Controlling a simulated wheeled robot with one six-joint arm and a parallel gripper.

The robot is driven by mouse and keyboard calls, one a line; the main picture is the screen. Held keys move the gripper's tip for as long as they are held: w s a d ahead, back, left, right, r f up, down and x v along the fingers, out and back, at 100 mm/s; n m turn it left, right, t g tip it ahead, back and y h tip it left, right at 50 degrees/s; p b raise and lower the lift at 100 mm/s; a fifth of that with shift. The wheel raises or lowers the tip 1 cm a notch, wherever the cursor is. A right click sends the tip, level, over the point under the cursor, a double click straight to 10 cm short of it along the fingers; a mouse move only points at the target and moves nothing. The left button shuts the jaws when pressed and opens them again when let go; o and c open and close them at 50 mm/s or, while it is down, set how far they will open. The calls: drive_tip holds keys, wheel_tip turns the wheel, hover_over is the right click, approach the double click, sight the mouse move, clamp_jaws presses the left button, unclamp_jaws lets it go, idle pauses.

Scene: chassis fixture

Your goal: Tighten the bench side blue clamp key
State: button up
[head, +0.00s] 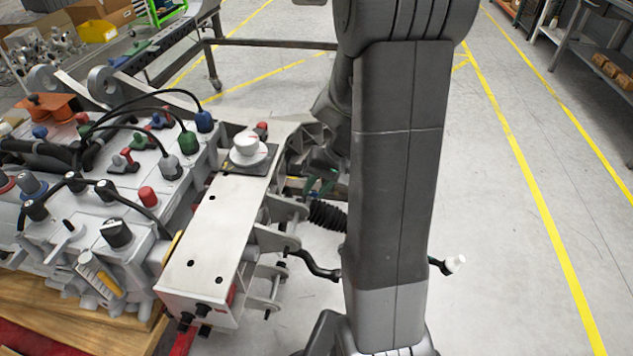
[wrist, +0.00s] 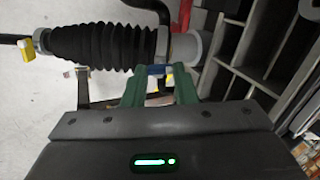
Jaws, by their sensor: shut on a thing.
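In the wrist view, my gripper (wrist: 158,84) has two green fingers, closed on a small blue clamp key (wrist: 156,70) just under the black rod and bellows. Only a little of the blue key shows between the fingertips; the rest is hidden. In the head view, my gripper (head: 322,188) is mostly hidden behind my arm, with a bit of green showing beside the chassis fixture (head: 215,235). The blue key cannot be made out there.
A black ribbed bellows (wrist: 105,42) and a grey cylinder (wrist: 187,48) lie close beyond my fingers. A bent black rod (head: 315,266) sticks out of the fixture's right side.

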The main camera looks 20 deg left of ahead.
drive_tip(key=m+p, duration=0.3)
drive_tip(key=m, duration=0.2)
drive_tip(key=shift+d+r+m, duration=0.1)
drive_tip(key=shift+r+m, duration=0.05)
drive_tip(key=shift+m, duration=0.15)
drive_tip(key=m+p, duration=0.2)
drive_tip(key=m, duration=0.2)
drive_tip(key=shift+m+y+p, duration=0.3)
drive_tip(key=shift+p, duration=0.05)
drive_tip(key=m+p, duration=0.3)
drive_tip(key=m, duration=0.1)
drive_tip(key=shift+d+m, duration=0.1)
drive_tip(key=shift+m, duration=0.2)
drive_tip(key=shift+f+m+p, duration=0.2)
drive_tip(key=shift+m+p, duration=1.35)
drive_tip(key=shift+m, duration=0.75)
drive_tip(key=o, duration=1)
